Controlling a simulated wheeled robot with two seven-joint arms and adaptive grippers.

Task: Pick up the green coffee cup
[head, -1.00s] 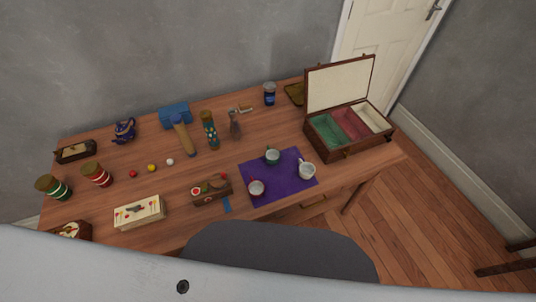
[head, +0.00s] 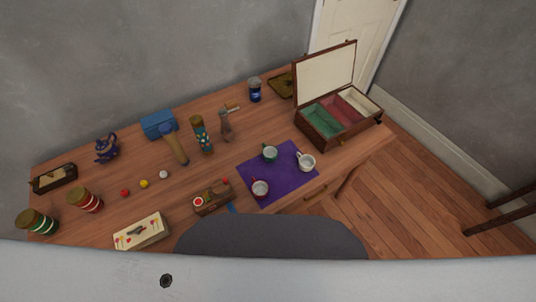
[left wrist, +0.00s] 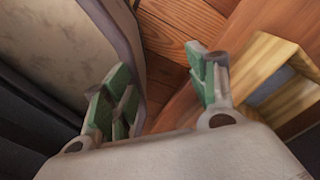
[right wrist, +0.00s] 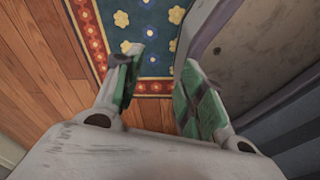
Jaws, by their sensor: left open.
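The green coffee cup (head: 269,153) stands upright on a purple cloth (head: 285,193) on the wooden table in the head view. A red cup (head: 260,188) and a white cup (head: 306,162) stand on the same cloth beside it. My left gripper (left wrist: 165,95) shows in the left wrist view with its fingers apart and nothing between them, near a wooden edge. My right gripper (right wrist: 158,85) shows in the right wrist view with its fingers apart and empty, above the floor and a patterned rug (right wrist: 150,30). Neither gripper is in the head view.
An open compartmented box (head: 335,130) stands right of the cloth. A blue jar (head: 254,90), a teapot (head: 106,149), striped jars (head: 85,201), small balls and tools stand to the left and back. A dark rounded shape covers the table's front edge.

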